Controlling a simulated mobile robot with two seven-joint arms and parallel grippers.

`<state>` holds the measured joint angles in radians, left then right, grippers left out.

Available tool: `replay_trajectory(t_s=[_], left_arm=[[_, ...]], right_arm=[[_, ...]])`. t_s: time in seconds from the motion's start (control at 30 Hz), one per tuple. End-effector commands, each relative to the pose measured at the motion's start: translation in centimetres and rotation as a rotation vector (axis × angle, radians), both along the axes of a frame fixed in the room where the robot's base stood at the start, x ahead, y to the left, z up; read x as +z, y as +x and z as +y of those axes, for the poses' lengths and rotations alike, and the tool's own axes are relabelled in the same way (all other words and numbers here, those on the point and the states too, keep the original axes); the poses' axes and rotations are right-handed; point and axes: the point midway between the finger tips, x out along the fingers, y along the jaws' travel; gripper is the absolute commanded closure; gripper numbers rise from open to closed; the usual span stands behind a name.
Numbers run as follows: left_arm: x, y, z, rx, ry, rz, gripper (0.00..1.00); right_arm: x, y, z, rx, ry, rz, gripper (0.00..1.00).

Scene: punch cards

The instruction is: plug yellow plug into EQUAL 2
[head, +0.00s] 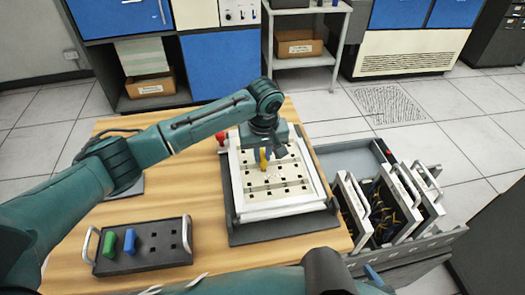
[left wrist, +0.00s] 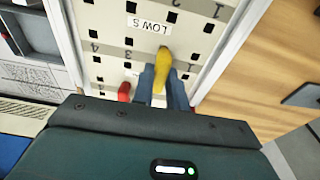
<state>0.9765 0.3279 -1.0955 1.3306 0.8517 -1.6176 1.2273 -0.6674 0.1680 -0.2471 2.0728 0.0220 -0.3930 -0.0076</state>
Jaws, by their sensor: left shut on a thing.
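My left gripper (head: 264,158) is shut on the yellow plug (head: 263,160), over the far part of the white plugboard (head: 285,207). In the left wrist view the yellow plug (left wrist: 163,68) sits between the blue fingertips (left wrist: 162,84), with rows of dark holes around it. The label "LOW S" and several numbers show there; I cannot read an EQUAL label. Whether the plug's tip touches the board or a hole is hidden. A red piece (left wrist: 124,92) shows beside the fingers in the left wrist view. My right gripper is not clearly seen.
A dark tray (head: 140,262) with green (head: 111,244) and blue (head: 130,241) plugs lies at the near left of the wooden table (head: 185,165). A red piece (head: 220,138) stands by the board's far left corner. A grey crate with upright panels (head: 405,200) is at the right.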

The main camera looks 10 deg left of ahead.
Motion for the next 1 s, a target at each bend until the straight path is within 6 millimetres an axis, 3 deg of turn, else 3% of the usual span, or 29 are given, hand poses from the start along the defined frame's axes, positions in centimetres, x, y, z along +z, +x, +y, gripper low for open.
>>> replay_trajectory(t_s=[0.93,0.97,1.0], left_arm=[[-1.2,0.0,0.0,0.0,0.0,0.0,1.0],[-1.2,0.0,0.0,0.0,0.0,0.0,0.84],[-1.2,0.0,0.0,0.0,0.0,0.001,0.81]], right_arm=[[0.1,0.0,0.0,0.0,0.0,0.0,0.27],[0.1,0.0,0.0,0.0,0.0,0.0,0.27],[0.1,0.0,0.0,0.001,-0.001,0.0,0.27]])
